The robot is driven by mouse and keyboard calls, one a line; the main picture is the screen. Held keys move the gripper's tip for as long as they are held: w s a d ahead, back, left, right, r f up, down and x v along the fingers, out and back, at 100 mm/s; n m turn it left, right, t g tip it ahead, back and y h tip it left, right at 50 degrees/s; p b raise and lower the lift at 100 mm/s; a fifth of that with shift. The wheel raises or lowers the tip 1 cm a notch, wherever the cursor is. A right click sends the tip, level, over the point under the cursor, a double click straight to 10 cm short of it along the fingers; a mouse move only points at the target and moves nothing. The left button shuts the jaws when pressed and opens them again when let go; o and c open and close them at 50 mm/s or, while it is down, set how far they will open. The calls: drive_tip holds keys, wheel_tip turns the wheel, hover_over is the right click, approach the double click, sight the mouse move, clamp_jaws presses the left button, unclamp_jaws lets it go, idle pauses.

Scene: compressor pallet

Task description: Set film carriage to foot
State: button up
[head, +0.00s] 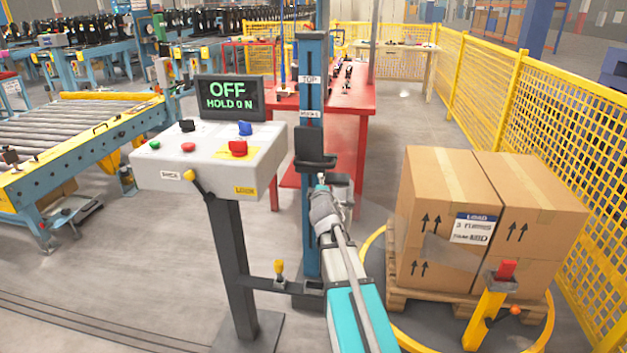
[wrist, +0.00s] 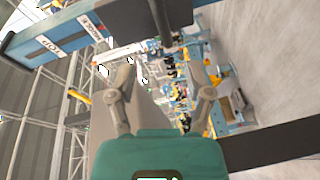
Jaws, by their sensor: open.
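The film carriage (head: 314,162) is a dark block on the blue mast (head: 312,80), sitting below the MIDDLE label and well above the mast's foot. In the wrist view the dark carriage (wrist: 128,22) shows at the top edge, with a black bar beside it. My gripper (head: 322,184) is just below and in front of the carriage in the head view. In the wrist view my gripper (wrist: 168,72) has its fingers spread, with nothing between them. I cannot tell whether it touches the carriage. The mast's foot is partly hidden behind my arm.
A control box (head: 210,160) left of the mast has a display (head: 230,97) reading OFF, HOLD 0 N. Stacked cartons (head: 440,220) stand on a pallet (head: 395,290) at the right, near a yellow post (head: 487,310). Yellow mesh fencing (head: 490,90) bounds the right side.

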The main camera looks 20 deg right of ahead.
sight(313, 165)
drive_tip(key=f+n+t+b, duration=0.1)
drive_tip(key=b, duration=0.1)
drive_tip(key=w+d+f+n+t+y+b, duration=0.1)
drive_tip(key=n+b, duration=0.1)
drive_tip(key=d+f+n+t+b, duration=0.1)
drive_tip(key=n+b, duration=0.1)
drive_tip(key=b, duration=0.1)
drive_tip(key=shift+w+f+t+y, duration=0.3)
drive_tip(key=shift+w+f+y, duration=0.05)
drive_tip(key=shift+f+y, duration=0.05)
drive_tip(key=shift+r, duration=0.1)
drive_tip(key=p+x, duration=0.2)
drive_tip(key=x, duration=1.1)
drive_tip(key=shift+w+d, duration=0.1)
drive_tip(key=shift+w, duration=0.25)
clamp_jaws()
